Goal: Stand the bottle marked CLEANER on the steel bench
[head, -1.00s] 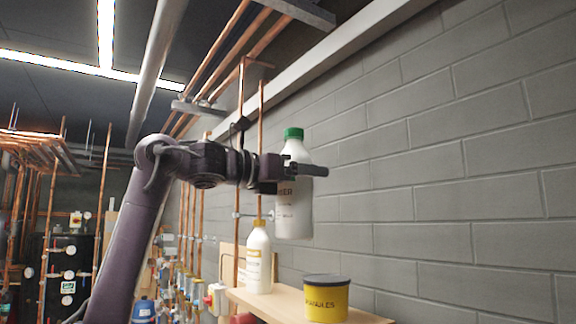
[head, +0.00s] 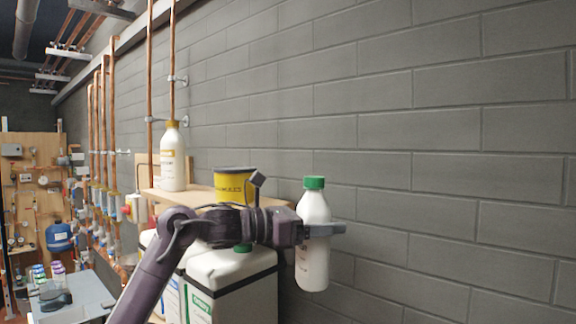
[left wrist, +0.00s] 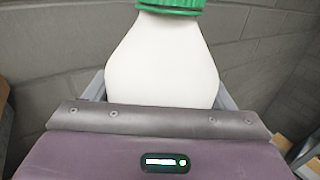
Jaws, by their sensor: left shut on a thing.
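A white bottle with a green cap (head: 313,207) is held upright in the air at the right end of my left arm, in front of the grey wall. My left gripper (head: 322,230) is shut around its middle and covers part of its label, so its full marking cannot be read. In the left wrist view the bottle (left wrist: 165,60) stands between the two fingers, green cap at the top. A grey bench-like surface (head: 80,300) shows at the lower left; I cannot tell whether it is the steel bench. My right gripper is not in view.
A wooden shelf (head: 207,196) on the wall holds a white bottle with a yellow cap (head: 172,158) and a yellow tub (head: 233,184). White containers (head: 232,287) stand below it, close to my left arm. Copper pipes (head: 102,130) run along the wall.

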